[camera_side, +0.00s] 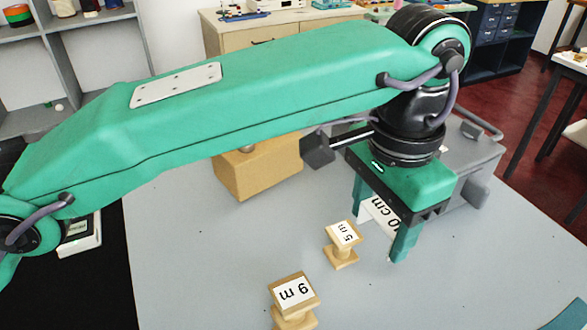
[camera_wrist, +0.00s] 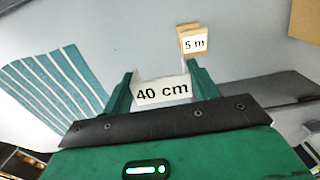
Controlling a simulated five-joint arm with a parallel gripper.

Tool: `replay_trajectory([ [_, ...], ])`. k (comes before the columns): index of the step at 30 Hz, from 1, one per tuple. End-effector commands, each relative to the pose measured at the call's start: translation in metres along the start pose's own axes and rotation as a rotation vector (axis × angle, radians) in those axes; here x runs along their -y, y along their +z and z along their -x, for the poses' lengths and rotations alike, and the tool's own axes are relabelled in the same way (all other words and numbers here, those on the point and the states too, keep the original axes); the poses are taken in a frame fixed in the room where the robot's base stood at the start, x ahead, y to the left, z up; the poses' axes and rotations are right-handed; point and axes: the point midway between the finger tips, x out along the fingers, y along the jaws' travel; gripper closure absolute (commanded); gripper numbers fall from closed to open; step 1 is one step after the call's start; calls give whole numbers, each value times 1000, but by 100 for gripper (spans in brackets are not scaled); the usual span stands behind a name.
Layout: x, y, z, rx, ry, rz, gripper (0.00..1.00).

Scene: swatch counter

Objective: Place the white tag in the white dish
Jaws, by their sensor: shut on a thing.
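A white tag printed "40 cm" (camera_wrist: 162,91) sits between the two green fingers of my gripper (camera_wrist: 158,74) in the wrist view. My gripper is shut on it. In the side view the tag (camera_side: 381,214) shows partly behind the right finger of my gripper (camera_side: 380,228), which points down over the grey table; the finger and the gripper body hide part of it. Whether the tag touches the table I cannot tell. I cannot make out a white dish in either view.
A cardboard box (camera_side: 258,172) and a grey case (camera_side: 478,150) stand behind. A striped cloth (camera_wrist: 50,90) lies left in the wrist view.

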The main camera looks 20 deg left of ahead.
Motion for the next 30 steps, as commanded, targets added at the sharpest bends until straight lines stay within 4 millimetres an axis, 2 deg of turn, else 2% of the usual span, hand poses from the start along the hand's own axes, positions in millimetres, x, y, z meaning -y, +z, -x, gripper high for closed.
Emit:
replay_trajectory([
  [1,19,-2,2,-1,0,-7,62],
  [11,142,2,13,-1,0,-132,62],
  [21,264,34,22,0,0,-263,62],
  [27,320,59,26,-1,0,-332,62],
  [30,337,69,27,0,0,-357,62],
])
